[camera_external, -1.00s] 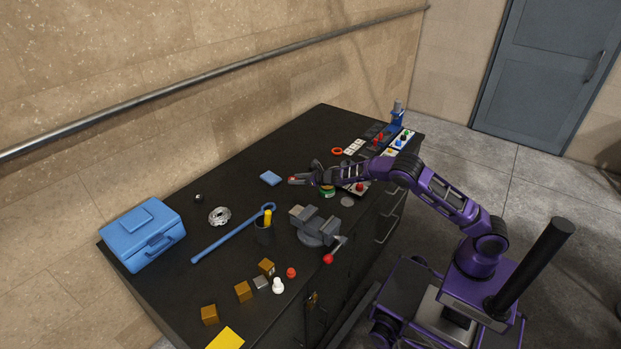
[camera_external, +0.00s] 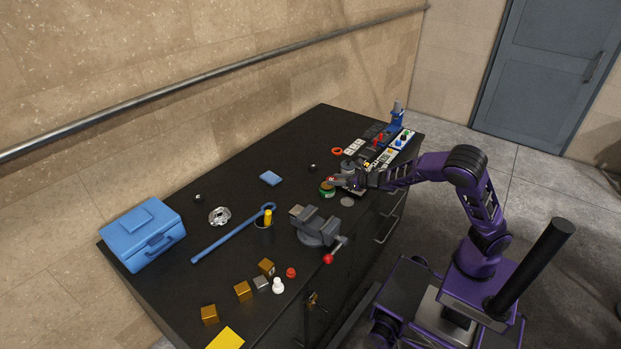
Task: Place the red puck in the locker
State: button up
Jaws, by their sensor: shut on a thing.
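My gripper (camera_external: 335,181) is over the right half of the black workbench, just above the round green tin (camera_external: 327,192). It is shut on a small red thing (camera_external: 331,179) at its fingertips, which looks like the red puck; the fingers hide part of it. Another small red piece (camera_external: 291,272) stands near the bench front, next to a white pawn-like piece (camera_external: 278,286). No thing is clearly recognisable as the locker; a blue-grey metal door (camera_external: 545,75) is in the back wall at right, closed.
A grey vise (camera_external: 317,226), a blue toolbox (camera_external: 142,234) and a blue bar (camera_external: 230,236) lie left of my gripper. Control panels (camera_external: 392,146) and a blue device (camera_external: 397,117) crowd the bench's far right end. The floor before the door is clear.

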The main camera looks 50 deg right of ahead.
jog(key=w+a+n+y, duration=0.1)
jog(key=a, duration=0.4)
jog(key=w+a+f+n+y, duration=0.1)
jog(key=a, duration=0.5)
jog(key=w+a+f+n+y+b, duration=0.1)
jog(key=a, duration=0.5)
jog(key=shift+w+g+y, duration=0.35)
jog(key=shift+g+y, duration=0.05)
jog(key=s+a+f+n+g+y+b, duration=0.1)
jog(key=a+n+y, duration=0.1)
jog(key=a, duration=0.9)
jog(key=s+a+f+n+g+y, duration=0.2)
jog(key=a+n, duration=0.1)
jog(key=a, duration=0.8)
jog(key=s+a+f+n+g+y+b, duration=0.1)
jog(key=s+a+n+g+y, duration=0.1)
jog(key=a, duration=0.9)
jog(key=shift+f+y+b, duration=0.3)
jog(key=shift+y, duration=0.1)
notch_tip(320, 180, up, 2)
jog(key=r+n+g+y, duration=0.1)
jog(key=n+g, duration=0.1)
send_over(245, 321)
notch_tip(245, 321, down, 10)
jog(key=b, duration=0.5)
jog(key=shift+f+b, duration=0.1)
jog(key=shift+b, duration=0.2)
jog(key=shift+f, duration=0.15)
jog(key=o, duration=1.3)
jog(key=shift+r, duration=0.2)
